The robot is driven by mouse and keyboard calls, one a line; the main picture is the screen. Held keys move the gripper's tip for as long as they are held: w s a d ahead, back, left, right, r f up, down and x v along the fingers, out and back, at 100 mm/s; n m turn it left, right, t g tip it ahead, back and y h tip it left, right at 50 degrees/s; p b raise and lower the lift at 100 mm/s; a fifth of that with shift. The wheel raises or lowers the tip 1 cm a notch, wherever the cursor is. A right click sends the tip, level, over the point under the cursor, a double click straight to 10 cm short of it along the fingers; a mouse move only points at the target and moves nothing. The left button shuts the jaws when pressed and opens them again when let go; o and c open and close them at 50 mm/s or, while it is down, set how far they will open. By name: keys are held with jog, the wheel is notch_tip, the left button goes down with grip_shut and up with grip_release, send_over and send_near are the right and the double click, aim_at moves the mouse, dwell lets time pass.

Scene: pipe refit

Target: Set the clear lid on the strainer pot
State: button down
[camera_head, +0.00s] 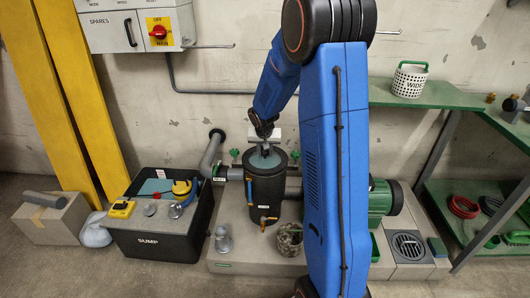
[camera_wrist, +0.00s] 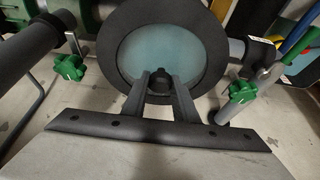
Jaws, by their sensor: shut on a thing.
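The strainer pot (camera_head: 268,200) is a dark upright cylinder on the grey plinth, with a small orange-handled tap low on its front. The clear lid (camera_head: 262,162) shows as a pale teal disc at the pot's mouth. In the wrist view the lid (camera_wrist: 190,48) lies inside a wide dark ring, about centred in it. My gripper (camera_wrist: 158,88) is shut on the lid's small black knob. In the head view my gripper (camera_head: 265,142) points down over the pot. I cannot tell whether the lid touches the pot's rim all round.
Green-handled valves (camera_wrist: 70,67) stand beside the pot. A black SUMP crate (camera_head: 150,240) with tools stands left. A mesh strainer basket (camera_head: 290,240) and a grey fitting (camera_head: 223,240) stand on the plinth in front. A green pump (camera_head: 382,198) and green shelves (camera_head: 420,92) are right.

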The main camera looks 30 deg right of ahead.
jog(key=shift+f, duration=0.4)
jog(key=c, duration=1.7)
grip_release()
jog(key=v, duration=1.1)
jog(key=shift+s, duration=0.1)
jog(key=s+a+r+n, duration=0.2)
jog(key=s+a+r, duration=0.3)
jog(key=s, duration=0.4)
jog(key=s+a+r+n, duration=0.1)
jog(key=s+a+r, duration=0.4)
jog(key=s, duration=0.4)
jog(key=s+a+n, duration=0.1)
jog(key=s+a, duration=0.1)
jog(key=s, duration=0.4)
jog(key=s+a+n+y, duration=0.1)
jog(key=s+a, duration=0.1)
jog(key=s, duration=0.4)
jog(key=s+a+n+t+y, duration=0.1)
jog(key=s+a, duration=0.1)
jog(key=s, duration=0.4)
jog(key=shift+a+r+n, duration=0.1)
jog(key=shift+r+n, duration=0.1)
jog(key=shift+n, duration=0.2)
